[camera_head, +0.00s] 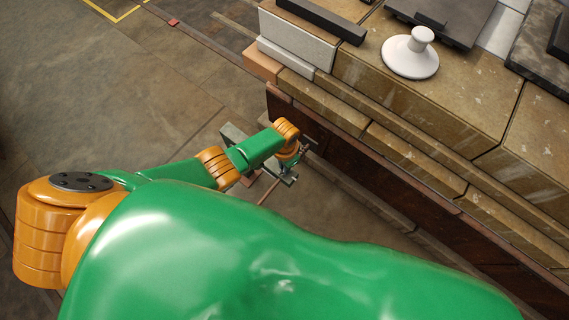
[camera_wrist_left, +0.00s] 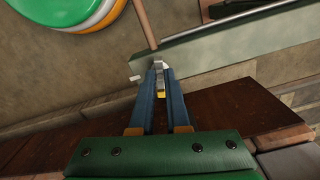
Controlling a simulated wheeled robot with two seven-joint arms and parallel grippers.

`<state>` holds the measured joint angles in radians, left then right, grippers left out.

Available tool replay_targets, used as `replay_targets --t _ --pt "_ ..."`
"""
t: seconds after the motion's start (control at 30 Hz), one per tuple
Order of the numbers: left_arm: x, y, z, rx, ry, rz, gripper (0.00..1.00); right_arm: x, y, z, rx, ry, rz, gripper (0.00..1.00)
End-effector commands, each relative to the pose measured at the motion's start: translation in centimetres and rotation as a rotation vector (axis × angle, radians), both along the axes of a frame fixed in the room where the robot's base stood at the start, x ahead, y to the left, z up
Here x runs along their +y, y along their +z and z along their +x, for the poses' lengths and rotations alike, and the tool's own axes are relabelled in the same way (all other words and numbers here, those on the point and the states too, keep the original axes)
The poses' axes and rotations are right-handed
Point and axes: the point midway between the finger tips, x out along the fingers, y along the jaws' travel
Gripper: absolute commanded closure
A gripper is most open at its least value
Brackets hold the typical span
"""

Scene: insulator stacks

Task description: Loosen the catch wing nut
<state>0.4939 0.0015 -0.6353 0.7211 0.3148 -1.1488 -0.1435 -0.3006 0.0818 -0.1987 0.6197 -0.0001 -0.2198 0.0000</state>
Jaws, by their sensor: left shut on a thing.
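My left gripper (camera_wrist_left: 159,84) reaches forward in the left wrist view, its two blue fingers close together at the tips. They are shut on a small grey metal piece with a yellow patch, which appears to be the catch wing nut (camera_wrist_left: 158,66). The piece sits against the lower edge of a grey-green metal beam (camera_wrist_left: 240,38). The fingers hide part of it, and its thread cannot be seen. In the head view my left gripper (camera_head: 299,158) is small and partly hidden by its own wrist, beside the dark red-brown side panel (camera_head: 330,147). My right gripper is not in view.
A coppery rod (camera_wrist_left: 145,24) rises from the beam near the fingertips, and a short white pin (camera_wrist_left: 135,78) lies just left of them. A stone-topped ledge (camera_head: 440,90) with a white insulator (camera_head: 410,55) stands at the right. Open floor (camera_head: 110,100) lies at the left.

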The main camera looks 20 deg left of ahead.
Motion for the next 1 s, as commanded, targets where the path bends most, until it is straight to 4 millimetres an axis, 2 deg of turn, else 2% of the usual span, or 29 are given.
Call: replay_targets --t 0.2,0.47,1.0 --pt "-0.07 0.04 -0.08 0.002 0.154 -0.002 1.0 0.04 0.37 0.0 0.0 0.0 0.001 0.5" --pt "-0.08 0.01 -0.04 0.001 0.274 -0.001 1.0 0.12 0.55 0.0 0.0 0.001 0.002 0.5" --pt "-0.02 -0.01 -0.02 0.001 0.326 -0.001 1.0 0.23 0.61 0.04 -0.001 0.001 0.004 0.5"
